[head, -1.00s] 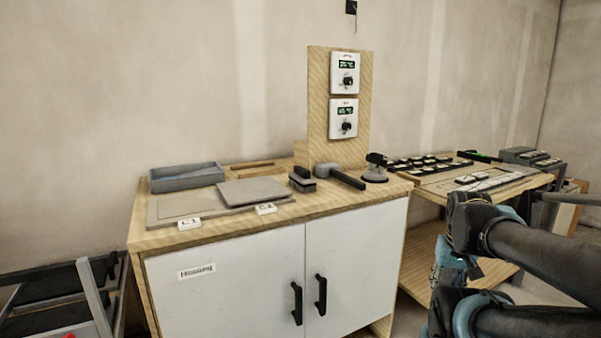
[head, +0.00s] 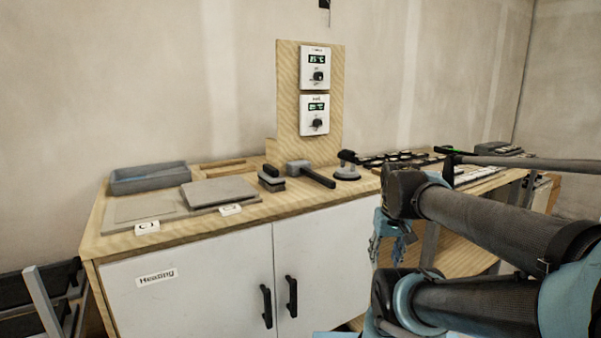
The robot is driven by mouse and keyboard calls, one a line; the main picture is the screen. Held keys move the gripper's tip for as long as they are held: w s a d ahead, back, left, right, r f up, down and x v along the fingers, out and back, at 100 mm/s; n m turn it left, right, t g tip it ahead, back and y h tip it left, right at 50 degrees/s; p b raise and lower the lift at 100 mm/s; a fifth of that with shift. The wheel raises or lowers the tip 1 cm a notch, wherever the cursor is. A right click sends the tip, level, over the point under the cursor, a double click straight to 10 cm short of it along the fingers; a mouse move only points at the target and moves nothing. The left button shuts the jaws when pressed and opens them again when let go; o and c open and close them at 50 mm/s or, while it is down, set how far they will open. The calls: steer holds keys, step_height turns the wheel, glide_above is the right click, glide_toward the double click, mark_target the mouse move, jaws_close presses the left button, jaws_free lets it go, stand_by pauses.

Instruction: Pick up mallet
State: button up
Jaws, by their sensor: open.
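The mallet (head: 317,177) lies on the wooden top of the white cabinet, with a grey block head and a dark handle pointing toward the front right. My gripper (head: 386,250) shows in the head view as a blue and dark shape hanging beside the cabinet's right end, partly behind my arm. It is open and empty, lower than the cabinet top and to the right of the mallet, well apart from it.
A dark-handled block tool (head: 271,180) lies left of the mallet, and a suction cup tool (head: 347,168) stands close on its right. Further left are tiles (head: 219,190) and a grey tray (head: 150,178). A panel with two thermostats (head: 315,67) rises behind. A second bench (head: 480,176) stands right.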

steer(key=w+a+r+n+g, duration=0.1)
steer(key=w+a+r+n, duration=0.1)
steer(key=w+a+r, duration=0.5)
steer(key=w+a+r+n, duration=0.1)
steer(key=w+a+r, duration=0.2)
steer(key=w+r, duration=0.7)
steer(key=w+a+r+n+g, duration=0.15)
steer(key=w+a+r, duration=0.25)
steer(key=w+r, duration=0.45)
steer(key=w+a+r+n, duration=0.2)
steer(key=w+a+r, duration=0.35)
steer(key=a, duration=0.25)
glide_above(311, 171)
steer(key=f, duration=1.1)
steer(key=shift+w+f, duration=0.3)
steer(key=shift+w, duration=0.1)
steer(key=shift+s+f, duration=0.2)
steer(key=shift+f, duration=2.5)
steer(key=shift+c, duration=0.6)
jaws_close()
